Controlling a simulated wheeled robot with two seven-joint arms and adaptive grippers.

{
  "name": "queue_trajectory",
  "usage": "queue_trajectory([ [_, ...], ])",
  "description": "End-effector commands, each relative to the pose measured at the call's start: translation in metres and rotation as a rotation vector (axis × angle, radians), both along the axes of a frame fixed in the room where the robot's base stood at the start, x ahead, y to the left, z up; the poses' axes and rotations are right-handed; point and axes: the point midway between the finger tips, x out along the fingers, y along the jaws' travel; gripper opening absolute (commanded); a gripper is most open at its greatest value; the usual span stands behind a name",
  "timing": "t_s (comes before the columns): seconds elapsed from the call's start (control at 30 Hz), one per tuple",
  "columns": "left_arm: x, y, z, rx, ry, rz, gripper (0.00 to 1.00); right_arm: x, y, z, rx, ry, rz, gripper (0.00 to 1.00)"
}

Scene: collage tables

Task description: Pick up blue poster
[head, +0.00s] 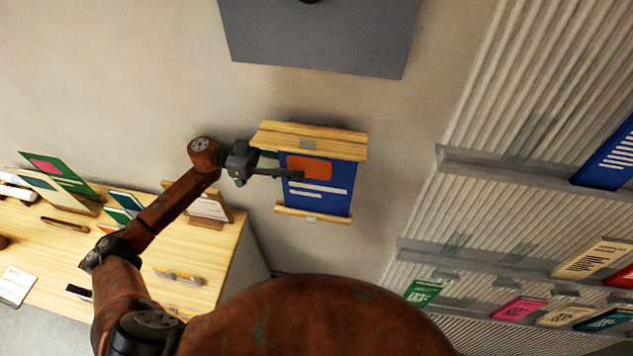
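The blue poster (332,178) has an orange patch, white lines of text and wooden strips along its top and bottom. It hangs near the wall in the middle of the head view. My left gripper (284,166) is at its left edge, just below the top strip. One finger lies across the front of the poster; the other finger reaches toward its edge and its tip is hidden. The fingers look apart. I cannot tell whether they touch the poster. My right gripper is not in view.
A wooden table (215,262) at left carries several cards and small stands. A grey panel (320,38) is on the wall above. Ribbed shelving (480,205) at right holds several coloured booklets. Bare wall lies between poster and shelving.

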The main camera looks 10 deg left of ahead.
Motion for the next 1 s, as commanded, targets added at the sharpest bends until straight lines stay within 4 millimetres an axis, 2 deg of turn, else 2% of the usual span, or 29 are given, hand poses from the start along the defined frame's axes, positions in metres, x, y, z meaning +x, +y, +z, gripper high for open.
queue_trajectory([
  [0.1, 0.000, 0.000, -0.001, 0.000, 0.000, 0.000, 0.23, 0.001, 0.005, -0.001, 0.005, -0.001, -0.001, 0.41],
  [0.43, 0.000, 0.000, 0.000, -0.001, 0.000, 0.000, 0.00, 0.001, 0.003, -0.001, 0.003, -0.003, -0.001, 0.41],
  [1.0, 0.000, 0.000, 0.001, -0.001, -0.001, 0.000, 0.00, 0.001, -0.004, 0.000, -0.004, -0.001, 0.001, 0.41],
])
